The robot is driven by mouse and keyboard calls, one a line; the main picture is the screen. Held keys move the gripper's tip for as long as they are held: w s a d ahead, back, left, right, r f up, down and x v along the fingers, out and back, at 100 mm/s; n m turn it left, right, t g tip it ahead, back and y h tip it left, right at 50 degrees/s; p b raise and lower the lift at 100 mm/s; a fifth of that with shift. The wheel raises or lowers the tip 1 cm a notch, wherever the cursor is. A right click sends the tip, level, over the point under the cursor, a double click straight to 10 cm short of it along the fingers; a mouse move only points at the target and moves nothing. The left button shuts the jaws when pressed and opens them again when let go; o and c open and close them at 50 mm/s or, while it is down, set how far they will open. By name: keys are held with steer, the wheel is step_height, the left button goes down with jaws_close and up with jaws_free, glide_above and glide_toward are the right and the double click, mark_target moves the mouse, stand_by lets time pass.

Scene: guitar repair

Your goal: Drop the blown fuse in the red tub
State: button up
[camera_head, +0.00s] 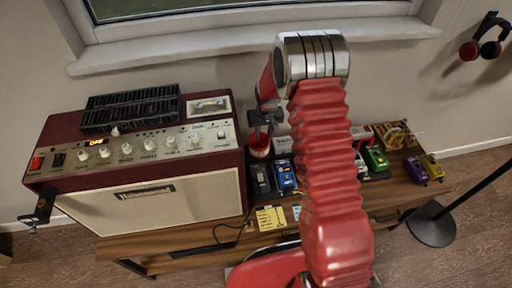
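A small red tub (258,153) stands on the wooden bench, just right of the amplifier. My gripper (263,130) points down directly above the tub and partly overlaps its far rim. The gripper is small and dark here, so I cannot tell whether its fingers are open or shut. I cannot make out the blown fuse in this view. The tub's contents are too small to read.
A maroon and cream amplifier (150,205) stands close left of the tub. Black (260,180) and blue (285,177) pedals sit in front of the tub. Green (376,160) and purple (415,170) pedals are at right. My red arm hides the bench's middle.

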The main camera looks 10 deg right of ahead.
steer(key=shift+r, duration=0.15)
step_height(320, 180, up, 13)
steer(key=s, duration=0.2)
steer(key=shift+r, duration=0.15)
stand_by(0.5)
stand_by(0.7)
steer(key=shift+s, duration=0.1)
steer(key=s+r+t, duration=0.1)
steer(key=s+r, duration=0.6)
steer(key=s, duration=0.4)
steer(key=s+a+r+t, duration=0.1)
steer(key=s+r, duration=0.7)
steer(key=s, duration=0.3)
steer(key=s+r+t, duration=0.1)
steer(key=s+r, duration=0.7)
steer(key=s, duration=0.3)
steer(key=shift+s+a+r+t, duration=0.2)
steer(key=shift+s+t, duration=0.1)
steer(key=shift+t, duration=0.1)
